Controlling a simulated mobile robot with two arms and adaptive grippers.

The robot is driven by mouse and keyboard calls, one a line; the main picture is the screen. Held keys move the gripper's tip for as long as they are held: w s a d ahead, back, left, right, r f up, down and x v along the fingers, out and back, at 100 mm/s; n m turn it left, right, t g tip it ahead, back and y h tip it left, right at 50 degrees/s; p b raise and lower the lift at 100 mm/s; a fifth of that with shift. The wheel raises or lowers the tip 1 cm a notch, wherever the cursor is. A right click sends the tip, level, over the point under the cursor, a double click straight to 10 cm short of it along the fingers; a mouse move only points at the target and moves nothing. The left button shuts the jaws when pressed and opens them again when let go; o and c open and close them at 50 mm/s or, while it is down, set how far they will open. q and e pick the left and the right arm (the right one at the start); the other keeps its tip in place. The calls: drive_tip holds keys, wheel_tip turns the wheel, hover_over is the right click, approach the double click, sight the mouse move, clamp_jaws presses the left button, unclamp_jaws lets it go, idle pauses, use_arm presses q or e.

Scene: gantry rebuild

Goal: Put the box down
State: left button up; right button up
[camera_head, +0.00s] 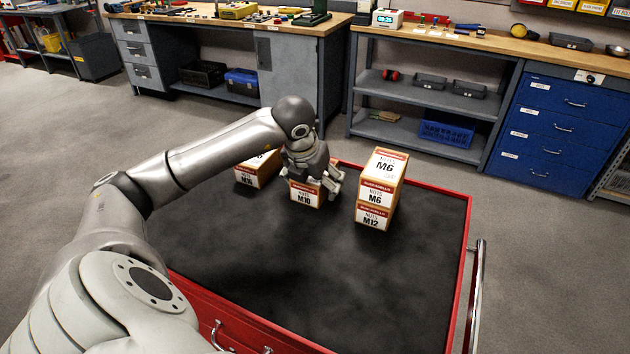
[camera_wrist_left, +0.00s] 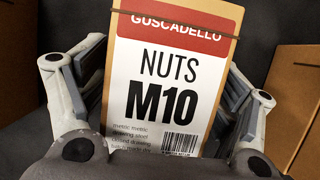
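An orange-and-white box labelled NUTS M10 (camera_head: 306,194) stands upright on the black top of a red cart (camera_head: 250,250), in line with the other boxes. My left gripper (camera_head: 318,183) is right above and around this box. In the head view a finger stands out past the box's right side. In the left wrist view the M10 label (camera_wrist_left: 172,85) lies between the two fingers of the left gripper (camera_wrist_left: 165,100); the pads are close to the box's sides and look slightly apart from them. My right gripper is not in view.
Left of the M10 box stands an M16 box (camera_head: 257,172), partly hidden by my arm. To its right an M6 box (camera_head: 383,174) sits on an M12 box (camera_head: 373,216). The cart's front area is clear. Workbenches and blue drawers (camera_head: 560,125) stand behind.

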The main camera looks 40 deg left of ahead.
use_arm(q)
drive_tip(key=shift+r+p, duration=0.45)
drive_tip(key=shift+r, duration=0.2)
drive_tip(key=b+v, duration=0.1)
drive_tip(key=v, duration=0.9)
drive_tip(key=shift+r, duration=0.15)
drive_tip(key=shift+s+r, duration=0.3)
drive_tip(key=shift+r, duration=0.3)
